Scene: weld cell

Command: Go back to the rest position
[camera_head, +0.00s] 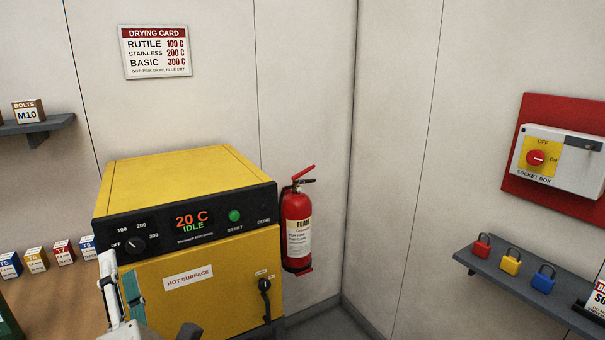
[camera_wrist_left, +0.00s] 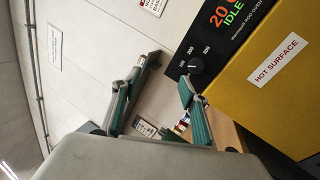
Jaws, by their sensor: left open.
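My left gripper (camera_head: 125,290) is at the lower left of the head view, in front of the yellow rod oven (camera_head: 215,290). A pale finger with a teal pad shows there; the rest is cut off by the bottom edge. In the left wrist view the two fingers of the left gripper (camera_wrist_left: 168,76) stand apart with nothing between them. The oven's dial and front panel (camera_wrist_left: 194,66) show beyond the right finger. My right gripper is in neither view.
The oven reads 20 C IDLE. A red fire extinguisher (camera_head: 297,230) hangs right of it. Several small boxes (camera_head: 64,252) stand at left on a wooden surface. A shelf (camera_head: 560,311) with padlocks and a socket box (camera_head: 560,160) are on the right wall.

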